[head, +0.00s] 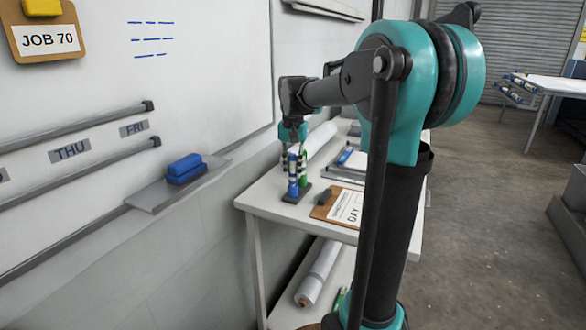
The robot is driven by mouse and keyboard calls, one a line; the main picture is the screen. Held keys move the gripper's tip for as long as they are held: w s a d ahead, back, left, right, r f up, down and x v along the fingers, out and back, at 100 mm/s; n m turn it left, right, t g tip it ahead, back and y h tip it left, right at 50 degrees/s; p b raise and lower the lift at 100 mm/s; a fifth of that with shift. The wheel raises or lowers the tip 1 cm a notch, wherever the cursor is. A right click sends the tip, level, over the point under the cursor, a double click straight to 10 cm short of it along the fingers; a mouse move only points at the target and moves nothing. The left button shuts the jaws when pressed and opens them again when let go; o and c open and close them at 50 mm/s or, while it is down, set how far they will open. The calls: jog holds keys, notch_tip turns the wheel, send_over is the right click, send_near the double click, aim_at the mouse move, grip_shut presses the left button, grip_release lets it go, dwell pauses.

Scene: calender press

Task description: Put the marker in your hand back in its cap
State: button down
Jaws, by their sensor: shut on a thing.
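My gripper (293,152) points down above the near left end of the white table, close to the wall. It is shut on the marker, which is small and mostly hidden between the fingers. Below it is a small dark stand (297,196) holding upright blue (293,188) and green (304,178) pieces, probably caps or markers. The fingers overlap these in the picture. I cannot tell whether the held marker touches a cap or is apart from it, nor its colour.
A clipboard (338,207) with a dark object lies right of the stand. Paper rolls and a tray lie farther back on the table (268,197). The whiteboard (120,80) and its ledge with a blue eraser (185,168) are at left. A paper roll (318,272) lies on the lower shelf.

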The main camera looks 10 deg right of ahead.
jog(key=shift+f, duration=0.4)
jog(key=c, duration=1.3)
grip_release()
jog(key=shift+c, duration=0.2)
